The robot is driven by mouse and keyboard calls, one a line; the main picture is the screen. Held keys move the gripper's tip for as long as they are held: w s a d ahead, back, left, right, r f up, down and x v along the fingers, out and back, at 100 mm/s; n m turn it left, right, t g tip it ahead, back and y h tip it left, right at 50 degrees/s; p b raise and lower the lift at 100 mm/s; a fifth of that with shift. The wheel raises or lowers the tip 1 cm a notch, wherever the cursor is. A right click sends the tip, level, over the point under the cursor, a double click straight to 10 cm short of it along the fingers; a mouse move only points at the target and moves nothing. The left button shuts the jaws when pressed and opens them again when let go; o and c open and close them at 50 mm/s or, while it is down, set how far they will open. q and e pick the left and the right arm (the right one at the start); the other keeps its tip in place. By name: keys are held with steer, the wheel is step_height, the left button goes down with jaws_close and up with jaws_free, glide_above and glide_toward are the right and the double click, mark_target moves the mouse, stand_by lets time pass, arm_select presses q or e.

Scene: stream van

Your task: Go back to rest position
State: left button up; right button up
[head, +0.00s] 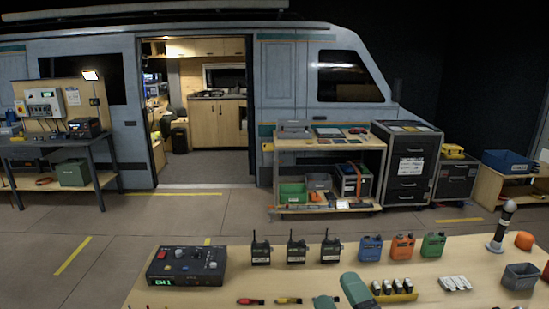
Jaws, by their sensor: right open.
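My right gripper (338,288) shows at the bottom edge, right of the middle, as two rounded teal fingers with a gap between them. It is open, and I see nothing between its fingers. It is over the near part of the wooden table (235,300), left of a yellow holder with several batteries (393,287). The rest of my right arm is below the picture. My left gripper is not in view.
On the table are a control box (187,266), several black radios (296,251), blue, orange and green packs (402,247), a black-and-white upright item (502,225) and a grey bin (519,277). Beyond lie open floor (150,225), a workbench (60,142) and a van (195,60).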

steer(key=s+d+f+m+g+h, duration=0.3)
steer(key=d+f+m+g+h, duration=0.1)
steer(key=f+m, duration=0.25)
steer(key=s+d+f+m+g+h, duration=0.2)
steer(key=d+f+m+g+h, duration=0.2)
steer(key=f+m, duration=0.3)
steer(key=s+d+f+m+g, duration=0.1)
steer(key=s+f+m+g, duration=0.1)
steer(key=s+f+g, duration=0.5)
steer(key=s+d+f+m+g, duration=0.1)
steer(key=s+f+m+g, duration=0.3)
steer(key=s, duration=0.6)
step_height(320, 180, down, 26)
steer(key=n, duration=0.3)
steer(key=s+d+f, duration=0.2)
steer(key=s+f, duration=1.3)
steer(key=f, duration=0.1)
steer(key=shift+d+f+g, duration=0.25)
steer(key=shift+d+g, duration=0.15)
